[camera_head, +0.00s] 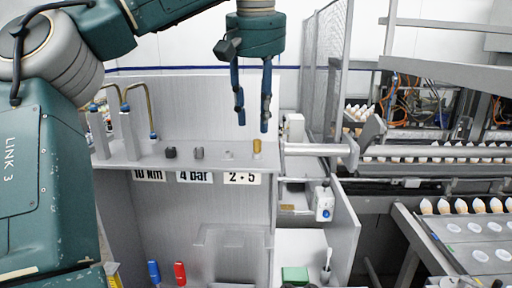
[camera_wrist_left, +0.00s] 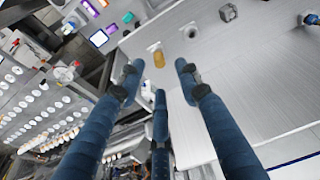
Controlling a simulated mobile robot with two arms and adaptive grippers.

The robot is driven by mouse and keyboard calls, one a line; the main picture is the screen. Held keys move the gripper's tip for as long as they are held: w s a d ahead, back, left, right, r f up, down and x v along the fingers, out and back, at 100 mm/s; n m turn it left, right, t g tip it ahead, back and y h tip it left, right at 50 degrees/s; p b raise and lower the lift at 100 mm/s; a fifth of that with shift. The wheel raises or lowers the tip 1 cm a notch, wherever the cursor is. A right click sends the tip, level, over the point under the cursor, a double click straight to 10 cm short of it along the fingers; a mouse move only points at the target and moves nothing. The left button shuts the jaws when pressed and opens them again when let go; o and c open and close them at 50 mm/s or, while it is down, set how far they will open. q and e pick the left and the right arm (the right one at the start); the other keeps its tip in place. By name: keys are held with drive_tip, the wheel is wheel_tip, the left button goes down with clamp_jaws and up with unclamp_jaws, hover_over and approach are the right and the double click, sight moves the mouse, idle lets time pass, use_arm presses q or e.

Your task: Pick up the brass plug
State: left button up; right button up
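The brass plug (camera_head: 257,146) is a small upright gold cylinder at the right end of the grey shelf, above the "2 + 5" label. My left gripper (camera_head: 253,122) hangs above the plug with its blue fingers pointing down. It is open and empty, and its fingertips look a little higher than the plug. In the left wrist view the plug (camera_wrist_left: 159,59) shows beyond the open fingers (camera_wrist_left: 158,82), roughly between the two side fingertips and apart from them. My right gripper is not in view.
The grey shelf (camera_head: 130,160) also carries a dark fitting (camera_head: 170,152) and a grey fitting (camera_head: 198,153) left of the plug. Bent brass pipes (camera_head: 140,95) rise at its left end. A horizontal metal cylinder (camera_head: 315,149) lies just right of the plug. A mesh guard (camera_head: 328,70) stands behind.

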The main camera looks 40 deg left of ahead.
use_arm(q)
drive_tip(key=shift+o, duration=0.2)
drive_tip(key=v, duration=0.5)
drive_tip(key=shift+d, duration=0.1)
drive_tip(key=m+t+h, duration=0.2)
drive_tip(key=m, duration=0.7)
hover_over(257, 140)
drive_tip(key=s, duration=0.3)
drive_tip(key=f, duration=0.6)
drive_tip(key=shift+w+a+f, duration=0.2)
drive_tip(key=shift+a, duration=0.05)
drive_tip(key=x, duration=0.1)
drive_tip(key=p+x, duration=0.1)
drive_tip(key=x, duration=0.1)
drive_tip(key=shift+w+d+f, duration=0.1)
drive_tip(key=shift+w+d, duration=0.1)
drive_tip(key=shift+w, duration=0.1)
drive_tip(key=shift+w+f, duration=0.3)
drive_tip(key=shift+f, duration=0.1)
drive_tip(key=shift+s+r, duration=0.1)
drive_tip(key=shift+s, duration=0.05)
drive_tip(key=c, duration=0.6)
drive_tip(key=shift+c, duration=1.3)
